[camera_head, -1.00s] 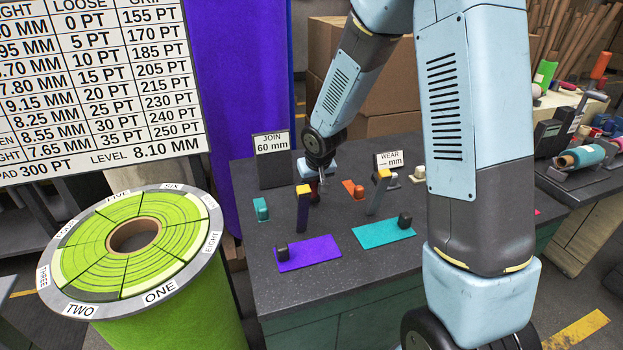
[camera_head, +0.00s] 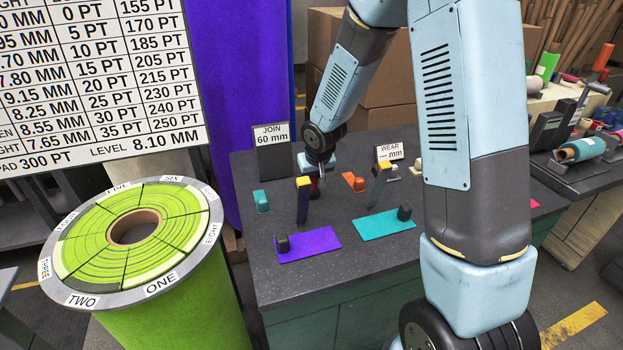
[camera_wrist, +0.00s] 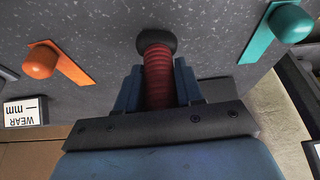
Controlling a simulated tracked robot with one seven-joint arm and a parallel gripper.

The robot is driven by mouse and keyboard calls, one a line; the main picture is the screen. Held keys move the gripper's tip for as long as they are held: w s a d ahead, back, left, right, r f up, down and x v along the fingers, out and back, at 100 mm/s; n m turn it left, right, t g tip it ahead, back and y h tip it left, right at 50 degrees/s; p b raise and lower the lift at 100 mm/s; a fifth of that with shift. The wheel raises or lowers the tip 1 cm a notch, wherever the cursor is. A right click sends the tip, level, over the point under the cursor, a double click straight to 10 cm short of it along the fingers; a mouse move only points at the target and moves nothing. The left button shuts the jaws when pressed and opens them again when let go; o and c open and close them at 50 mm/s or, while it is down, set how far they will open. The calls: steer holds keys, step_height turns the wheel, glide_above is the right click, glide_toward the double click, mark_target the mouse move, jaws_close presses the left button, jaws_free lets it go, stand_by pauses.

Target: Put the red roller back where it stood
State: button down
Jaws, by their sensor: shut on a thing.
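My gripper (camera_wrist: 157,88) is shut on the red roller (camera_wrist: 158,77), a ribbed red cylinder with a black rounded end. In the wrist view the roller sits between the two blue-grey fingers, its black end toward the grey speckled bench top. I cannot tell whether that end touches the bench. In the head view my gripper (camera_head: 320,178) is over the middle of the bench (camera_head: 345,275), just behind a yellow-topped post (camera_head: 303,203). The roller is mostly hidden or too small to make out there.
An orange piece (camera_head: 353,182), a second yellow-topped post (camera_head: 379,182), a purple strip (camera_head: 316,243) and teal strip (camera_head: 378,224) stand or lie close by. JOIN (camera_head: 272,135) and WEAR (camera_head: 390,152) signs stand behind.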

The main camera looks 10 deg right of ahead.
steer(key=shift+f, duration=0.25)
steer(key=c, duration=0.6)
jaws_free()
steer(key=shift+c, duration=0.2)
steer(key=shift+r, duration=0.1)
steer(key=v, duration=1.3)
steer(key=shift+s+r, duration=0.15)
steer(key=shift+r, duration=0.1)
